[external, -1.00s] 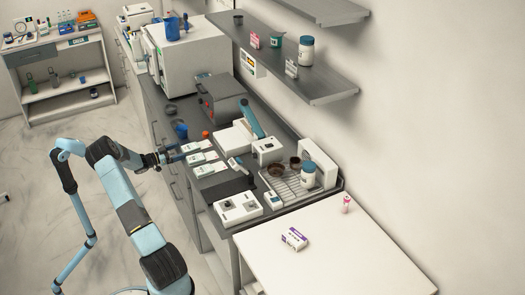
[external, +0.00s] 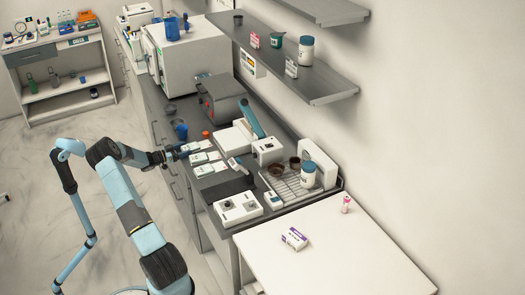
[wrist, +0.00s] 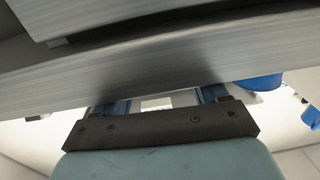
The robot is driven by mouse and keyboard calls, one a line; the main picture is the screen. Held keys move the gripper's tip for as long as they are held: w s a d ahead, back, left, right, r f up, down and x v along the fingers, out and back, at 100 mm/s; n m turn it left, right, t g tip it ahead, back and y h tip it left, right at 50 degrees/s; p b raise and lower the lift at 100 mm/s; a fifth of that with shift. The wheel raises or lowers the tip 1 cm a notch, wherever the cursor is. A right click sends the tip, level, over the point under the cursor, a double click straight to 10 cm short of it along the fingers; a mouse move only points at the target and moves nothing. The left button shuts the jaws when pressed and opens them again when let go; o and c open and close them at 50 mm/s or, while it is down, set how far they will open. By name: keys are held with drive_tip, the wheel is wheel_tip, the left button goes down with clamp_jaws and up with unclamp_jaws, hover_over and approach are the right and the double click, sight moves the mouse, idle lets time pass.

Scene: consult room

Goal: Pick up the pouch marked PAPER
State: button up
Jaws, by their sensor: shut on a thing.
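Several small white pouches lie in a row on the dark counter in the external view; the near one (external: 210,169) and the middle one (external: 205,157) lie clear of my gripper. Their print is too small to read, so I cannot tell which is marked PAPER. My gripper (external: 184,151) reaches in level over the counter's front edge, at the far pouch (external: 199,145). In the wrist view my gripper's fingers (wrist: 168,97) are closed in on a white item with a grey panel, apparently this pouch. The fingertips are mostly hidden.
A blue cup (external: 181,131) and an orange-capped item (external: 205,134) stand just beyond the pouches. A dark mat (external: 228,188) and a white two-well block (external: 238,208) lie nearer. A grey machine (external: 221,98) stands behind. The counter edge (wrist: 150,70) crosses close in the wrist view.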

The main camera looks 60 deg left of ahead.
drive_tip(key=shift+c, duration=1.2)
drive_tip(key=shift+r, duration=0.15)
